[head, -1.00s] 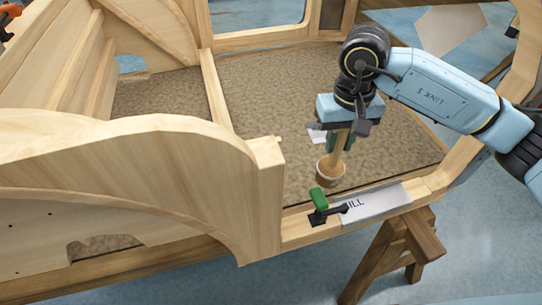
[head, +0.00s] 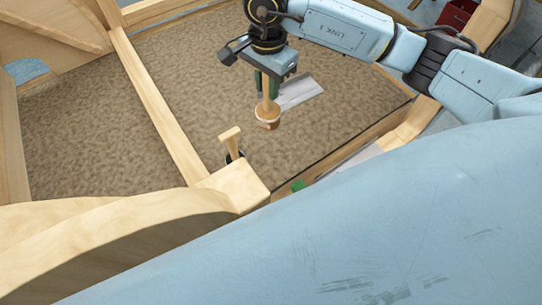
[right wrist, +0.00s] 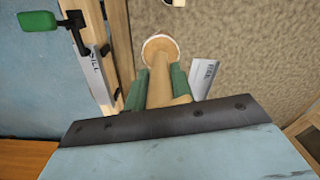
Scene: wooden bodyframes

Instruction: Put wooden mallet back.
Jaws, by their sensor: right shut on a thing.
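My right gripper (head: 267,84) is shut on the handle of the wooden mallet (head: 267,115). The mallet hangs with its round head down, over the brown carpeted panel of the frame. I cannot tell whether the head touches the panel. In the right wrist view, the green finger pads of the right gripper (right wrist: 160,88) flank the handle, and the pale round mallet head (right wrist: 160,48) shows beyond them. My left gripper is not in view.
A labelled grey plate (head: 302,92) lies behind the mallet. A T-shaped wooden piece (head: 231,137) stands in a dark ring near the front post. A green-handled clamp (right wrist: 40,22) sits by the edge beam. A large light-blue part of mine covers the lower right.

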